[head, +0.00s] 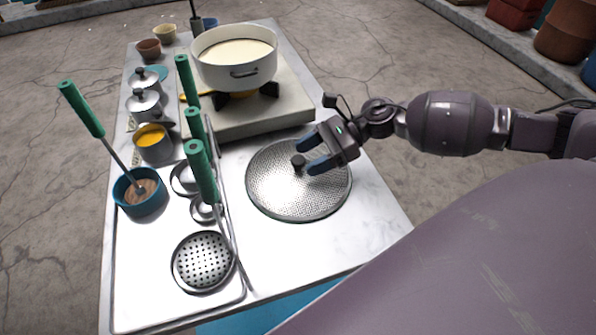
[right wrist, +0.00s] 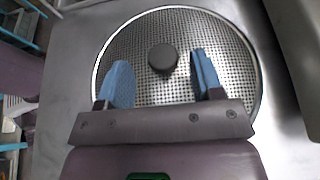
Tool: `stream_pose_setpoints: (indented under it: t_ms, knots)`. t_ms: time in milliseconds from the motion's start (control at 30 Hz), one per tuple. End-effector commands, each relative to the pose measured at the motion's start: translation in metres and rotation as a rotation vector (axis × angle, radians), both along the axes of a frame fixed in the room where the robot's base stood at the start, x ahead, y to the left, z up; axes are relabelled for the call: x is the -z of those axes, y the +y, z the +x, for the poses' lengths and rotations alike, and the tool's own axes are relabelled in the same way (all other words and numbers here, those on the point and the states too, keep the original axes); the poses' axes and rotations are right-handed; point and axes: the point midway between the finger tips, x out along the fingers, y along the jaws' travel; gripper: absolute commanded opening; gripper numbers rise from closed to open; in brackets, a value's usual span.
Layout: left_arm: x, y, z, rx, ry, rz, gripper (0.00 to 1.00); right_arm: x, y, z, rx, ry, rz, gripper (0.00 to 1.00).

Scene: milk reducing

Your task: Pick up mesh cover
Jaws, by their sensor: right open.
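The mesh cover (head: 290,200) is a round, grey perforated disc with a metal rim and a dark knob (head: 298,161) in its middle. It lies flat on the counter in front of the stove. My right gripper (head: 307,158) is over the cover, its two blue fingers open and the knob near their tips. In the right wrist view the mesh cover (right wrist: 140,45) fills the upper middle. There the knob (right wrist: 162,57) is between and slightly beyond the open fingers (right wrist: 162,75); no contact shows. My left gripper is not in view.
A white pot (head: 235,72) of pale liquid stands on the stove (head: 290,105) behind the cover. A tray (head: 150,290) at left holds green-handled utensils, a perforated skimmer (head: 203,262) and a blue bowl (head: 140,205). Bare counter (head: 355,235) lies right of the cover.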

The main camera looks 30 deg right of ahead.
Motion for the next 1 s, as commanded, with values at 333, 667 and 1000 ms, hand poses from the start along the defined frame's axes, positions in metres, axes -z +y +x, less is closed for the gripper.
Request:
stream_pose_setpoints:
  t_ms: [333, 667, 1000]
  knots:
    - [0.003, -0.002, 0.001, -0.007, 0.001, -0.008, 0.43, 0.011, 0.038, 0.013, 0.0, -0.001, 0.002, 0.61]
    - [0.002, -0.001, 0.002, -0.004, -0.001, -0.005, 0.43, 0.013, 0.042, 0.014, 0.0, 0.0, 0.001, 0.59]
    - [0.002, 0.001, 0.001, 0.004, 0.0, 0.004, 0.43, 0.013, 0.041, 0.014, 0.0, 0.0, 0.0, 0.07]
